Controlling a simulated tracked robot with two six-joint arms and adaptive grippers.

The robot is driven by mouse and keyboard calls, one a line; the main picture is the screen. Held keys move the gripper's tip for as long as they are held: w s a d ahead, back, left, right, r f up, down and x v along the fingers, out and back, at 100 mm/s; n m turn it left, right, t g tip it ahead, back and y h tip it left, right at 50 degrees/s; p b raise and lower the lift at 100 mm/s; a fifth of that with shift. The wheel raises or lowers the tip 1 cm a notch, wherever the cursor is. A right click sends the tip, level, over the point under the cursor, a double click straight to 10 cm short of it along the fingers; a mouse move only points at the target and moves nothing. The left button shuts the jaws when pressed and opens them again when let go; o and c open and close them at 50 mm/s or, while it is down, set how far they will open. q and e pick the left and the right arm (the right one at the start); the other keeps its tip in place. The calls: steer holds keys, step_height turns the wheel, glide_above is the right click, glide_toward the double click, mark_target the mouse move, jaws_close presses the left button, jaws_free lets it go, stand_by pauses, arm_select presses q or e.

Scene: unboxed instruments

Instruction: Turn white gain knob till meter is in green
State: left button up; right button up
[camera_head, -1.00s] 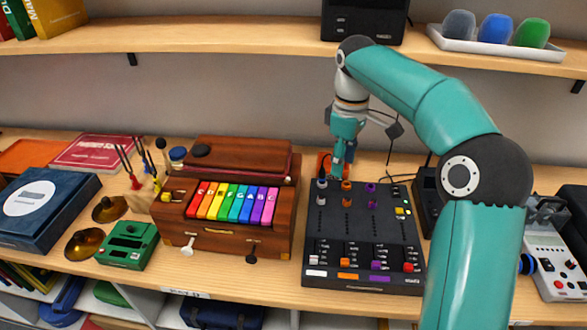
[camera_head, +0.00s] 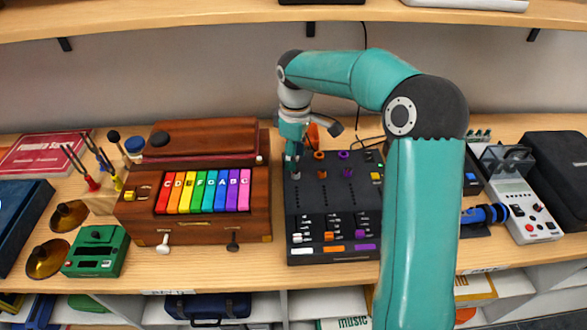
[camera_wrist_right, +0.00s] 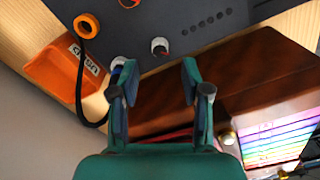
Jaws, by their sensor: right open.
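The black mixer (camera_head: 306,205) stands on the table, with columns of white, orange and purple knobs. A white knob (camera_head: 295,175) is at its upper left, just in front of my right gripper (camera_head: 292,161). The right gripper points down at the mixer's back left corner. In the right wrist view the gripper (camera_wrist_right: 158,88) is open and empty. A white knob (camera_wrist_right: 159,47) lies beyond the gap between its fingers, apart from them. Another pale knob (camera_wrist_right: 117,65) is beside the left finger, partly hidden. Small dots (camera_wrist_right: 208,21) in a row on the panel look dark. My left gripper is not in view.
A wooden instrument with rainbow keys (camera_head: 202,192) stands close left of the mixer. An orange box (camera_wrist_right: 65,72) with a dark cable lies behind the mixer. My right arm covers the mixer's right side. A grey device (camera_head: 520,205) stands farther right. A shelf (camera_head: 200,20) hangs above.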

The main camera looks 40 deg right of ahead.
mark_target(296, 174)
steer(key=shift+f, duration=2.5)
jaws_close()
steer(key=shift+a, duration=0.25)
steer(key=shift+d, duration=0.2)
